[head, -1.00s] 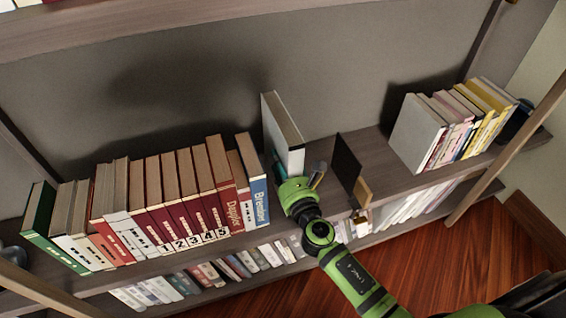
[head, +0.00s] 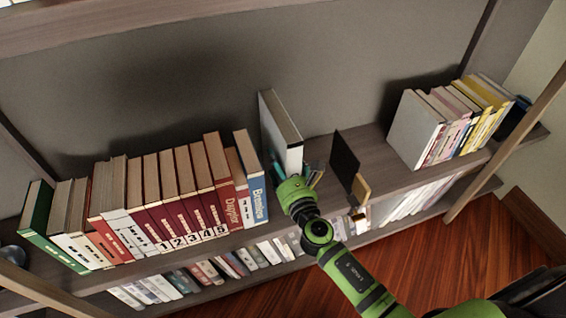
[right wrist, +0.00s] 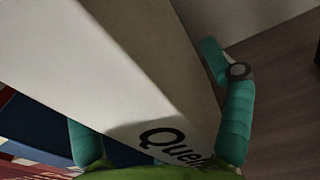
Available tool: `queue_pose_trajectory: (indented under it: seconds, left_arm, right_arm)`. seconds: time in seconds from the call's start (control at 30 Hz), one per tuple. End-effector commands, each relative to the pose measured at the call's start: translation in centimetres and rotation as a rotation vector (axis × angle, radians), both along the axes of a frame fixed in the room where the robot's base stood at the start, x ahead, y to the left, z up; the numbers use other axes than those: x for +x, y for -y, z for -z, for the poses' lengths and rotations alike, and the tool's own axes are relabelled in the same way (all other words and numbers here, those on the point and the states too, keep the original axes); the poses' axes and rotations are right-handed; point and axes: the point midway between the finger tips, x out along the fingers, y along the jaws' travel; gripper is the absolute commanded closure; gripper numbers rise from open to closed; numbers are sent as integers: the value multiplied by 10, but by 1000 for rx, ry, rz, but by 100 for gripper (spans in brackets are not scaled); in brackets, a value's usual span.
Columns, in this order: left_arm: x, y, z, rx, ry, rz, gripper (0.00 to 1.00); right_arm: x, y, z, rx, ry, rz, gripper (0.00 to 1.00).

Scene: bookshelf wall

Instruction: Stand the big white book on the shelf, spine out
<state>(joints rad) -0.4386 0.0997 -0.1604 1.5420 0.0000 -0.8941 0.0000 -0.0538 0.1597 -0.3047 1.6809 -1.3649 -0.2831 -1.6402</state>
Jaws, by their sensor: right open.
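The big white book (head: 290,152) stands upright on the shelf, just right of the blue book (head: 252,185) and apart from it. Its spine faces out toward me; in the right wrist view the white spine (right wrist: 130,75) carries black letters starting "Quel". My right gripper (head: 296,178) is at the lower front of the book. In the right wrist view its teal fingers (right wrist: 160,120) are spread, one on each side of the spine, with a gap at the right finger. The gripper hides the book's foot in the head view. My left gripper is out of view.
A row of books (head: 150,205) fills the shelf (head: 372,150) at left. A black bookend (head: 344,155) with a tan block (head: 361,188) stands close to the right of my gripper. More books (head: 418,128) stand farther right, with bare shelf between.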

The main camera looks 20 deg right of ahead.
Motion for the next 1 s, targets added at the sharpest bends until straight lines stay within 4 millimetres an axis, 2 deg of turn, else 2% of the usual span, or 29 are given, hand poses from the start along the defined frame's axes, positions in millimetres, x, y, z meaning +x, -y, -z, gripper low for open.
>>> queue_pose_trajectory:
  seconds: [0.17, 0.4, 0.6, 0.8, 1.0]
  left_arm:
    - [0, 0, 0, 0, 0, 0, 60]
    - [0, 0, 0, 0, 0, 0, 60]
    - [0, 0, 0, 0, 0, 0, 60]
    - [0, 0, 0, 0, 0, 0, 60]
    - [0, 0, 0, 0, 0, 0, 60]
  right_arm:
    - [-17, 1, -3, -1, 7, 0, 19]
    - [-67, 2, -6, -2, 12, -1, 19]
    - [-102, 4, -8, -3, 17, 0, 19]
    - [-116, 4, -9, -2, 21, -1, 19]
    - [-117, 4, -10, -1, 22, -1, 19]
